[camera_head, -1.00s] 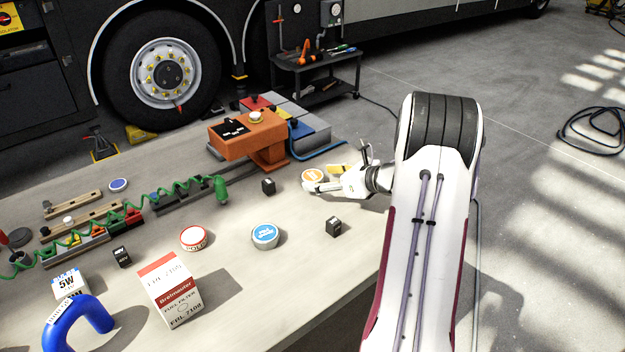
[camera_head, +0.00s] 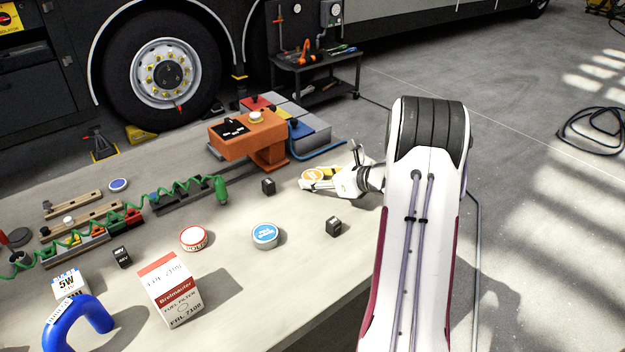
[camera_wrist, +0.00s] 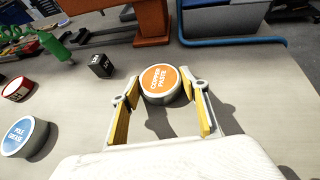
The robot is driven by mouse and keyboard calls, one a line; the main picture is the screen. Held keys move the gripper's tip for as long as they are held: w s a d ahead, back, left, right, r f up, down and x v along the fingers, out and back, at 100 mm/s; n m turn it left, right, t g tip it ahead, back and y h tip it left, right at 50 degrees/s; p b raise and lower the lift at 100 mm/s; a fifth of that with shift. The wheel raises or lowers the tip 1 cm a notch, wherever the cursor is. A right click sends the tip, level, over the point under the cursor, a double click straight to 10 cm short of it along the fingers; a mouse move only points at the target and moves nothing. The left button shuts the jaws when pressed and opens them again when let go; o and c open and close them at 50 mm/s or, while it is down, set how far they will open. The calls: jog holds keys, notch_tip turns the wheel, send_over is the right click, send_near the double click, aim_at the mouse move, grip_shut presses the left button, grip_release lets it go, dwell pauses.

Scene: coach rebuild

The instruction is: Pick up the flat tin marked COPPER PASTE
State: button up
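The flat round tin marked COPPER PASTE (camera_wrist: 160,82) has an orange lid with white lettering and lies flat on the bench. In the head view the tin (camera_head: 312,175) is partly hidden by my gripper (camera_head: 318,181). In the wrist view my gripper (camera_wrist: 166,100) is open, with yellow-padded fingers on either side of the tin. The tin sits between and slightly beyond the fingertips. I cannot tell whether either finger touches it.
A blue-lidded tin marked grease (camera_wrist: 22,136) and a red-ringed tin (camera_head: 193,238) stand nearby. Small black blocks (camera_head: 268,186) (camera_head: 333,226) flank the area. Bare bench (camera_head: 290,285) is in front.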

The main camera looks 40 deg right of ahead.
aim_at(316, 177)
jog(key=shift+r, duration=0.15)
notch_tip(316, 177, up, 10)
dwell(0.9)
jog(key=shift+w+a, duration=0.1)
dwell(0.4)
